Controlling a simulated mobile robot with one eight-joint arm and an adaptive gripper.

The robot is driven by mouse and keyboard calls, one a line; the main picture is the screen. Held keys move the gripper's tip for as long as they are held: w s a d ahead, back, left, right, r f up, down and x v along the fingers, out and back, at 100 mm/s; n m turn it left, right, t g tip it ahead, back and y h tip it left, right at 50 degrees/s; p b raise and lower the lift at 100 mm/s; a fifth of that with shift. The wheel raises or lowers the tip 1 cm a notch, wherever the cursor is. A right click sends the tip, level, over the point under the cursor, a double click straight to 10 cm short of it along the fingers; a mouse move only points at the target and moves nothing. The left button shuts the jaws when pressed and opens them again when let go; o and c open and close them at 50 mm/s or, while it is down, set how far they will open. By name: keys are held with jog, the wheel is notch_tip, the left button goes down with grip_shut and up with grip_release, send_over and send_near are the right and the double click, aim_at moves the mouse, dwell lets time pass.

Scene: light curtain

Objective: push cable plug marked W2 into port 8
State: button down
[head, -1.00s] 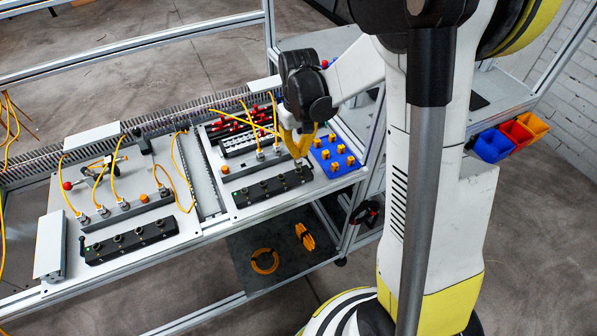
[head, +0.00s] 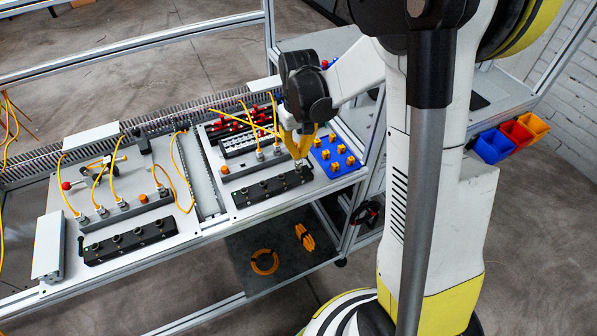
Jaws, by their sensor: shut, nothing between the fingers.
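My gripper (head: 299,157), with yellow fingers, points down over the right end of the black port block (head: 251,193) on the right-hand board. Its fingers are shut with nothing between them. A small, pale metallic piece, perhaps a plug (head: 298,165), shows just under the fingertips at the block's rightmost port. I cannot tell whether the fingertips touch it or how deep it sits. Yellow cables with grey plugs (head: 260,155) stand in a row behind the block. The W2 mark and the port numbers are too small to read.
A blue tray with yellow pieces (head: 323,166) lies just right of the gripper. An orange button (head: 225,169) sits left of the block. A second black port block (head: 130,241) and more cabled plugs (head: 102,211) are on the left board. Red parts (head: 240,123) stand behind.

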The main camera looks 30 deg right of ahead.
jog(key=shift+f+b, duration=0.8)
jog(key=shift+f, duration=0.1)
dwell(2.0)
jog(key=c, duration=1.1)
grip_release()
jog(key=shift+r+p, duration=2.7)
jog(key=shift+r, duration=1.1)
